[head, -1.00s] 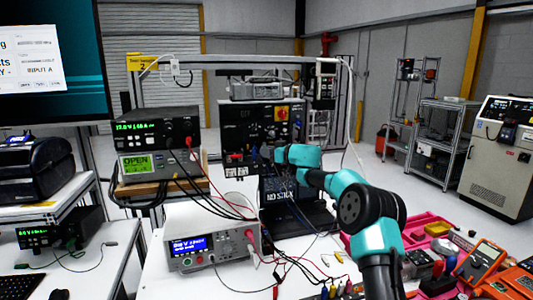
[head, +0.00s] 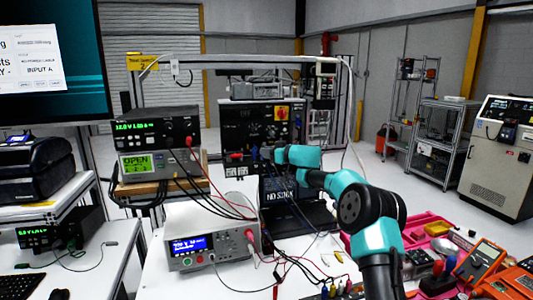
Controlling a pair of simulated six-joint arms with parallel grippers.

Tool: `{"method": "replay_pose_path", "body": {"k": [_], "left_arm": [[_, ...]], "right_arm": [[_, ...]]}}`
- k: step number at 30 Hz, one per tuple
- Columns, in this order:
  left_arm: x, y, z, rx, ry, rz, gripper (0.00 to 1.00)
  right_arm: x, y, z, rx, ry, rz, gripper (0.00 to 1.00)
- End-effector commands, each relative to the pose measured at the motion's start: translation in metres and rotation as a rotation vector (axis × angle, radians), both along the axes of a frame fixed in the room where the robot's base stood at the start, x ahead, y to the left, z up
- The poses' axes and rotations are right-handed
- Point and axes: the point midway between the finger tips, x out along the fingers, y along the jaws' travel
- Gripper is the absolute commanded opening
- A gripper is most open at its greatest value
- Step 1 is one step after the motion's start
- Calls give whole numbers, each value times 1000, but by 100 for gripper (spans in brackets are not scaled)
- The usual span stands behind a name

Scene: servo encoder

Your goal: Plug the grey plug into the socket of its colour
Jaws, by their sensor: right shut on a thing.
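My right gripper (head: 266,153) is small and far off, at the front of a black panel (head: 240,126) with rows of connectors. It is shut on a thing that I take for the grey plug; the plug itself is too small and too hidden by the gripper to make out. I cannot tell whether it touches a socket. The socket colours beside the gripper are also too small to read, apart from a bluish spot just left of the fingers. My left gripper is not in view.
A bench meter (head: 205,240) and stacked instruments (head: 158,133) with hanging leads are to the left. A pink tray (head: 425,232) and orange multimeters (head: 481,262) crowd the right. Loose leads lie on the white bench.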

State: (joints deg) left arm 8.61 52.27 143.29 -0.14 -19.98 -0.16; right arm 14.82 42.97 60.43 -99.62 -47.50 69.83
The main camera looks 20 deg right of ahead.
Motion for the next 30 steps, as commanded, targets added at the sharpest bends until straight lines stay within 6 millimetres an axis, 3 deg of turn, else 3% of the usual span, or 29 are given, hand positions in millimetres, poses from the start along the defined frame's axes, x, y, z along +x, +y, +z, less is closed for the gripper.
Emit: {"method": "replay_pose_path", "body": {"k": [2,3,12,23,30], "left_arm": [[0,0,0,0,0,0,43],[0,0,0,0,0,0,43],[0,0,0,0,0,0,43],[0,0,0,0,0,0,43],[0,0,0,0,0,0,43]], "right_arm": [[0,0,0,-1,1,0,0],[0,0,0,-1,1,0,19],[0,0,0,0,1,0,45],[0,0,0,0,1,0,45],[0,0,10,-2,-1,0,45]]}}
